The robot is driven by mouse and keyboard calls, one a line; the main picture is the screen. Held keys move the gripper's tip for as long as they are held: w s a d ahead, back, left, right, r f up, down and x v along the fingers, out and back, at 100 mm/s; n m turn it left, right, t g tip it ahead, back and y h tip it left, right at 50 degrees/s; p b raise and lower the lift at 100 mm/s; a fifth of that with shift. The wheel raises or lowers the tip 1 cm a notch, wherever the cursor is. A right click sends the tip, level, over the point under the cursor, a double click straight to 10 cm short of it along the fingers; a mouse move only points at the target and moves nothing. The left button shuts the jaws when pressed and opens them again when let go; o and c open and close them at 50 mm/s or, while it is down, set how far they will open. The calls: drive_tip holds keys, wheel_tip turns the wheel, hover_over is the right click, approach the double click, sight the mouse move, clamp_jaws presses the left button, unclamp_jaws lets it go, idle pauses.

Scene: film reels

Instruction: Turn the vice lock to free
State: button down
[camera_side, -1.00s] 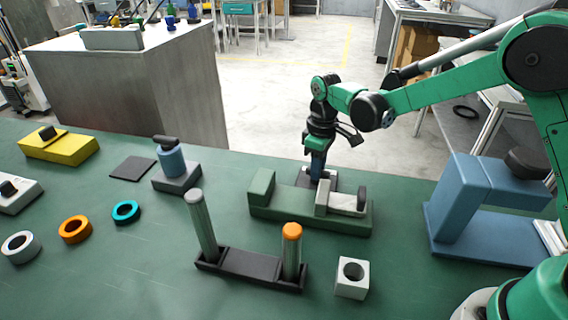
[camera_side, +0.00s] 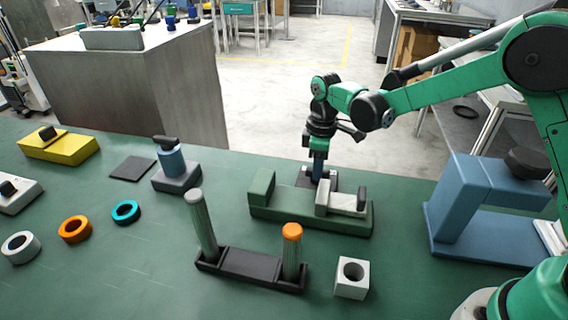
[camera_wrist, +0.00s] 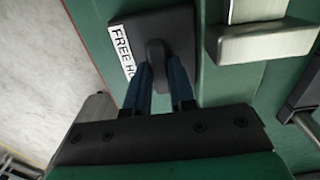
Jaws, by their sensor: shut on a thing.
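The vice lock is a dark square plate (camera_wrist: 182,30) with a dark raised knob (camera_wrist: 156,50) and a white label reading "FREE" and part of another word. My gripper (camera_wrist: 160,78) has its two blue fingers on either side of the knob, shut on it. In the side view my gripper (camera_side: 318,168) points down just behind the green vice (camera_side: 275,214), and the plate is partly hidden there. The vice's pale jaw (camera_side: 322,197) also shows in the wrist view (camera_wrist: 262,42). The rest of the label is hidden by a finger.
A blue press-like block (camera_side: 462,190) stands to the right. A dark rack (camera_side: 250,264) with two upright posts and a white holed block (camera_side: 352,277) are in front of the vice. Several rings and a yellow block (camera_side: 58,147) lie left.

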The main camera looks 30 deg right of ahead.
drive_tip(key=c, duration=0.7)
unclamp_jaws()
drive_tip(key=shift+c, duration=0.2)
drive_tip(key=shift+r, duration=2.85)
drive_tip(key=shift+s+r, duration=0.15)
drive_tip(key=shift+r, duration=0.05)
drive_tip(key=s+d+r+m+t, duration=0.2)
drive_tip(key=s+r+m+t, duration=0.2)
drive_tip(key=s, duration=0.9)
drive_tip(key=m+t, duration=0.3)
drive_tip(key=m, duration=0.2)
drive_tip(key=shift+s+r, duration=0.15)
drive_tip(key=shift+r, duration=0.05)
